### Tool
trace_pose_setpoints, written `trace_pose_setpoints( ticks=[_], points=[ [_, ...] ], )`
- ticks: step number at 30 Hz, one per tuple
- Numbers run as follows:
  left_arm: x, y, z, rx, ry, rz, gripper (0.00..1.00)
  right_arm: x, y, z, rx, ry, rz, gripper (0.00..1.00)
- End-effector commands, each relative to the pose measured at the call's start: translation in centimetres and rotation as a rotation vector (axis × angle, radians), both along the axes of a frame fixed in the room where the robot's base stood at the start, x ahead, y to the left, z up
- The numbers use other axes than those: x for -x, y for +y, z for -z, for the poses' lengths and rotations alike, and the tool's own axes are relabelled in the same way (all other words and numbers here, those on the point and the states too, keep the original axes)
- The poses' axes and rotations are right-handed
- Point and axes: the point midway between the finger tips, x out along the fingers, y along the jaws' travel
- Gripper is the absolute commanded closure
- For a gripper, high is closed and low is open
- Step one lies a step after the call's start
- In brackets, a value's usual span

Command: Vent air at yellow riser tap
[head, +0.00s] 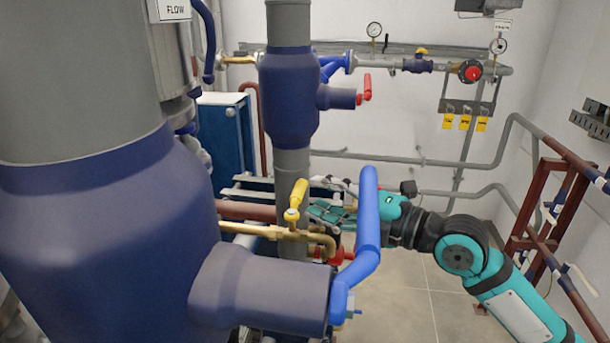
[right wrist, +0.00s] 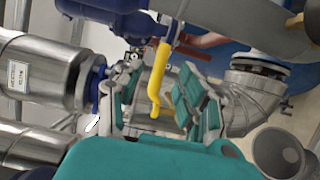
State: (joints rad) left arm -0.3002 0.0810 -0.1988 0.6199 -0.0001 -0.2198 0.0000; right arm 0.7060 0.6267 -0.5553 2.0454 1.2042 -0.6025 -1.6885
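The yellow tap handle (head: 299,195) stands up, leaning slightly, on a brass riser pipe (head: 275,233) beside the large blue-clad pipe in the head view. My right gripper (head: 325,212) reaches in from the right, just right of the yellow handle and behind the blue lever. In the right wrist view the yellow handle (right wrist: 158,75) shows in the gap between the two spread fingers of my right gripper (right wrist: 155,105). The gripper is open; I see no finger clearly touching the handle. My left gripper is out of view.
A long blue lever (head: 368,215) stands in front of my right gripper and hides part of it. A red handle (head: 343,254) sits just below. The large blue pipe body (head: 100,210) fills the left. Open floor (head: 400,305) lies to the lower right.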

Motion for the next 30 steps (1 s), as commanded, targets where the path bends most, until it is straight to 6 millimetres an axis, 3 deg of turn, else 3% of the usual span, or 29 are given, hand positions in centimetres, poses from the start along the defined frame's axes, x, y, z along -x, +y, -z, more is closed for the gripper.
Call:
trace_pose_setpoints(
  ticks=[7, 18, 27, 30],
  points=[
    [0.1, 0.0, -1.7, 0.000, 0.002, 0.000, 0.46, -1.8, 2.8, -0.2, -0.001, 0.001, -0.001, 0.62],
    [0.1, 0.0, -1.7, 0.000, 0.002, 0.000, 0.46, -2.2, 3.3, 0.1, 0.001, -0.002, 0.001, 0.62],
    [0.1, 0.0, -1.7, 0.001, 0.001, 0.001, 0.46, -2.2, 3.3, 0.0, 0.001, -0.001, 0.000, 0.98],
    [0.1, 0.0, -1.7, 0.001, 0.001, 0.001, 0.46, -2.2, 3.3, 0.1, 0.001, 0.000, 0.000, 1.00]
  ],
)
